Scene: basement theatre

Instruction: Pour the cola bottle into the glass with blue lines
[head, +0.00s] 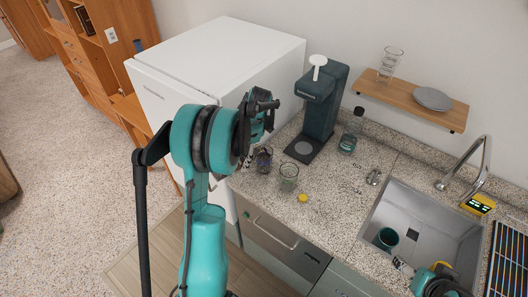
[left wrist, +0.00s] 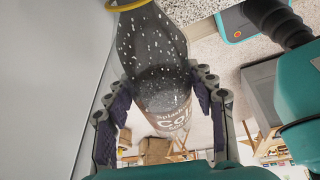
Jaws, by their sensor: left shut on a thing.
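My left gripper (head: 262,108) is raised over the counter's left end, beside the white cabinet. In the left wrist view its fingers (left wrist: 163,112) are shut around the dark cola bottle (left wrist: 160,75), which has white specks, a "Splash Cola" label and a yellow ring at its neck. In the head view my arm and gripper hide most or all of the bottle. A small glass with dark blue markings (head: 263,159) stands on the counter below the gripper; its pattern is too small to read surely. My right arm's end (head: 440,281) shows at the bottom right; its fingers are unclear.
A clear glass (head: 289,178) and a yellow cap (head: 303,198) are close by on the counter. A dark drink machine (head: 320,105) stands behind, with a teal-tinted glass (head: 347,144) to its right. The sink (head: 432,222) holds a teal cup (head: 387,238).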

